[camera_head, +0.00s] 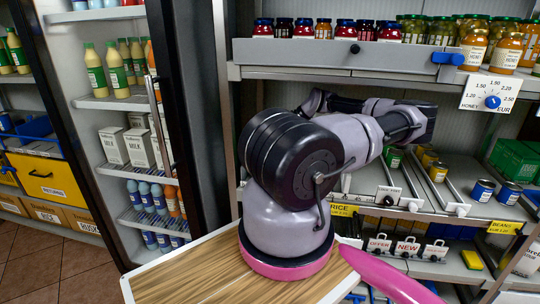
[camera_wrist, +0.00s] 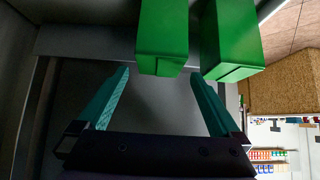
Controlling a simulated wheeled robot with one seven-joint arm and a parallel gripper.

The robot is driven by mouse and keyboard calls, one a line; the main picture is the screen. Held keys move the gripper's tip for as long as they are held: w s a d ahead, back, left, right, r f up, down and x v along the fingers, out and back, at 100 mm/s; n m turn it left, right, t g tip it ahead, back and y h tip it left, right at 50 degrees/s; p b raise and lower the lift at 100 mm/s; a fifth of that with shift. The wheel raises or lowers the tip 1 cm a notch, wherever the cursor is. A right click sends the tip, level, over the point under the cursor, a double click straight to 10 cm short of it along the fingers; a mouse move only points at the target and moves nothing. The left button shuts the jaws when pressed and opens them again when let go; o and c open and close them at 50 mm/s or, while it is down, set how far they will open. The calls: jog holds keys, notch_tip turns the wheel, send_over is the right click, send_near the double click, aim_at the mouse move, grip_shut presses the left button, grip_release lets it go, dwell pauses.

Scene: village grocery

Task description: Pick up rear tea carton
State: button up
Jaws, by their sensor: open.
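Two green tea cartons stand side by side in the wrist view, a left one (camera_wrist: 163,35) and a right one (camera_wrist: 230,40). I cannot tell for sure which is the rear one. My gripper (camera_wrist: 159,73) is open with its teal fingers spread. The near end of the left carton is at the gap between the fingertips, and the right carton lies beyond the right finger. Nothing is clearly held. In the head view, green cartons (camera_head: 515,160) sit on the right of the middle shelf; my gripper's fingers are hidden there behind my arm.
A shelf rail with jars and a honey price dial (camera_head: 492,102) hangs above the cartons. Cans (camera_head: 483,190) and metal divider rails (camera_head: 458,205) stand on the shelf left of them. A fridge with bottles and milk cartons (camera_head: 112,146) is at the left.

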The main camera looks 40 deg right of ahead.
jog(key=shift+x, duration=2.7)
jog(key=shift+s+d+f, duration=0.1)
grip_shut()
